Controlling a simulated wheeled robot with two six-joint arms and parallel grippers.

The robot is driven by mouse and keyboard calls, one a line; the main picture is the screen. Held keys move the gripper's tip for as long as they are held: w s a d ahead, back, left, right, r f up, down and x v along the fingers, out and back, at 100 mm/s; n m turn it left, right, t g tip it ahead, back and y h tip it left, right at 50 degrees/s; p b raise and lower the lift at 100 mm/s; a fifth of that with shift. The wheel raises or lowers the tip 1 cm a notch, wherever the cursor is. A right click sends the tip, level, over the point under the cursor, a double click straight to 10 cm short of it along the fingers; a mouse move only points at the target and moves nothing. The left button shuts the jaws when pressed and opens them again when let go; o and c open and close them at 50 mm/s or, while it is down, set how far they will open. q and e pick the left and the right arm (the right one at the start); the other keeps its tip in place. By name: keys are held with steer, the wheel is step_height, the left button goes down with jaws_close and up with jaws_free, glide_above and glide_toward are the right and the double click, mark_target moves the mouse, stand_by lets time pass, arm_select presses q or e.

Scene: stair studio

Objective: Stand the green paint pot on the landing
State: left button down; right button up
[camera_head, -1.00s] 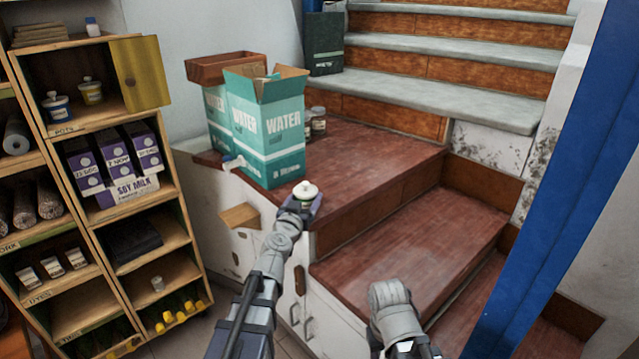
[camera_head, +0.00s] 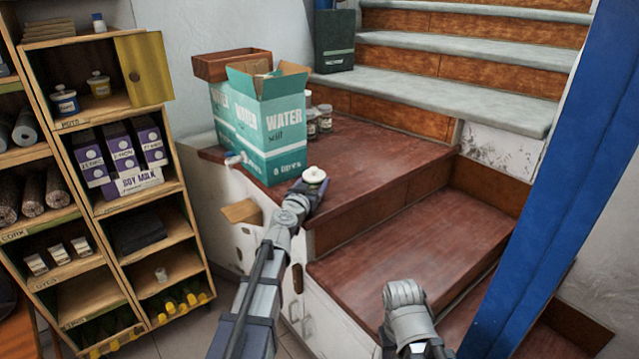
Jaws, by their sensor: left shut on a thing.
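The green paint pot (camera_head: 314,178) shows mainly as a pale lid with a knob; most of its body is hidden by my gripper. My left gripper (camera_head: 316,190) is shut on it, with the pot about upright. The landing (camera_head: 375,165) is the red-brown wooden platform at the stair turn. In the picture, gripper and pot overlap its left front edge, just right of the water box. I cannot tell whether the pot touches the landing. My right arm shows at bottom centre, but its fingertips are not in view.
A teal water box (camera_head: 275,145) and a brown crate (camera_head: 230,66) stand on the landing's left side, with jars (camera_head: 325,118) behind. The landing's middle and right are clear. A lower step (camera_head: 410,240), a blue post (camera_head: 545,180) and a shelf unit (camera_head: 130,200) stand around.

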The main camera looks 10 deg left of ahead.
arm_select(q)
steer(key=shift+a, duration=0.2)
steer(key=shift+f, duration=0.25)
jaws_free()
steer(key=shift+r, duration=0.1)
steer(key=shift+r, duration=0.2)
steer(key=s, duration=1.2)
steer(key=shift+a+r+p, duration=0.25)
steer(key=shift+a+p, duration=0.05)
steer(key=shift+a, duration=0.1)
